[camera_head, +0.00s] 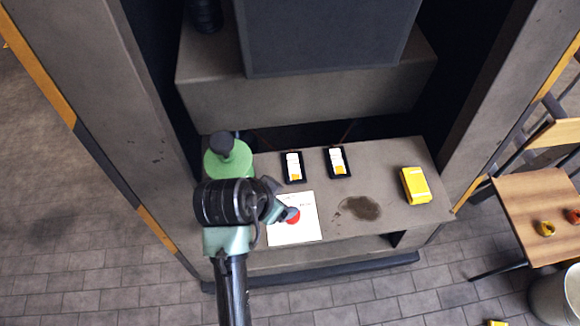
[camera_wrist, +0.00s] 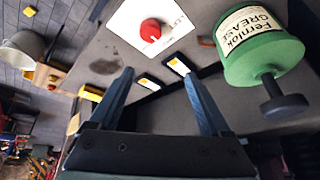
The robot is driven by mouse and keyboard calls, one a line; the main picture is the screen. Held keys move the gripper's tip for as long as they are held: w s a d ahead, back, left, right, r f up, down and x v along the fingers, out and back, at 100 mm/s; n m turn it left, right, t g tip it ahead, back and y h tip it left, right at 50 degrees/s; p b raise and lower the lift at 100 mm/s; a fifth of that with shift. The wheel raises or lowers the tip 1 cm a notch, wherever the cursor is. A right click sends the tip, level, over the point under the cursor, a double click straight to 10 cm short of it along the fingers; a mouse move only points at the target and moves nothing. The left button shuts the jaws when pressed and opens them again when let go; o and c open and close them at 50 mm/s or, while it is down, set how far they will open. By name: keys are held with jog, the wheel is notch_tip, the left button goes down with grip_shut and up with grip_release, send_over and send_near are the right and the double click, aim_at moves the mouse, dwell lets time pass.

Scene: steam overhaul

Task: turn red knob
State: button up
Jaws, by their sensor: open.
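The red knob (camera_head: 292,216) sits on a white square plate (camera_head: 309,206) on the grey bench top, partly hidden by my gripper in the head view. In the wrist view the red knob (camera_wrist: 150,30) shows in full on its white plate (camera_wrist: 163,14). My gripper (camera_head: 287,207) is above the plate in the head view. In the wrist view my gripper (camera_wrist: 168,88) has its two fingers spread wide with nothing between them. The knob lies beyond the fingertips, and the fingers do not touch it.
A green grease canister (camera_head: 238,160) with a dark knob on top stands left of the plate. Two black-and-white devices (camera_head: 293,167) (camera_head: 338,161), a dark stain (camera_head: 360,208) and a yellow box (camera_head: 416,186) are on the bench (camera_head: 400,150).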

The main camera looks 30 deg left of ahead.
jog(key=shift+g+h, duration=0.3)
jog(key=shift+g, duration=0.3)
jog(key=x, duration=0.4)
jog(key=s+x, duration=0.1)
jog(key=x, duration=0.3)
jog(key=s+x, duration=0.1)
jog(key=x, duration=0.3)
jog(key=shift+d+f+p, duration=0.3)
jog(key=shift+f+p, duration=0.05)
jog(key=shift+f, duration=0.15)
grip_shut()
